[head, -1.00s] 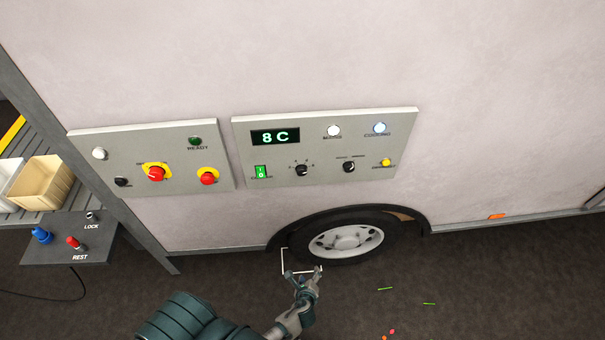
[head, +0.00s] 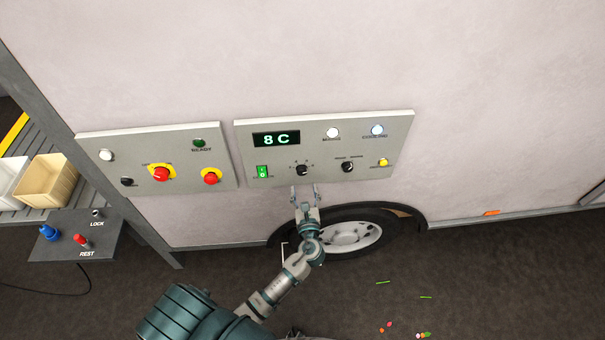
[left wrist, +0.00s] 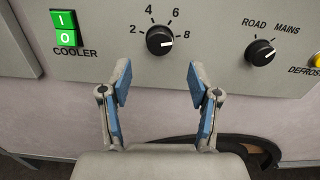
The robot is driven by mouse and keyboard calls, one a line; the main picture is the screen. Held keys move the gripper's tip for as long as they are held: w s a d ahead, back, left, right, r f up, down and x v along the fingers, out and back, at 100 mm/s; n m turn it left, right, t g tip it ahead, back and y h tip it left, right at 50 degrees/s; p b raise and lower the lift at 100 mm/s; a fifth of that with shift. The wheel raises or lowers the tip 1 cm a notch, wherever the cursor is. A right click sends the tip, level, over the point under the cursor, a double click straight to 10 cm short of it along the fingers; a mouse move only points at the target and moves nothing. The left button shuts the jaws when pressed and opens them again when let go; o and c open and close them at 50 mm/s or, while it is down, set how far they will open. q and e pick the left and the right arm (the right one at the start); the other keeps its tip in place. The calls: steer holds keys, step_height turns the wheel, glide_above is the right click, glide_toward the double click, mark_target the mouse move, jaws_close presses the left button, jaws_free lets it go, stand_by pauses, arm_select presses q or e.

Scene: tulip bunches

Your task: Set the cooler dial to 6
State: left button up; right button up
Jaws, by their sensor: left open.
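The cooler dial (head: 302,170) is a black knob with a white pointer line on the grey control panel (head: 400,130). In the left wrist view the dial (left wrist: 160,40) has marks 2, 4, 6 and 8, and its pointer line aims right, near the 8. The display (head: 276,138) reads 8 C. My left gripper (head: 304,190) is open and empty, just below the dial. In the left wrist view its blue-padded fingertips (left wrist: 158,80) stand apart to either side below the dial, not touching it. My right gripper is not in view.
Left of the dial is a lit green cooler switch (left wrist: 66,28). Right of it is the road/mains knob (left wrist: 261,52) and a yellow button (head: 383,162). A second panel (head: 222,150) with red knobs is at left. A wheel (head: 350,234) lies below.

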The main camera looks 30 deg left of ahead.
mark_target(302, 174)
arm_select(q)
steer(key=x, duration=0.7)
steer(key=shift+p, duration=0.35)
steer(key=shift+c, duration=0.3)
steer(key=c, duration=1.1)
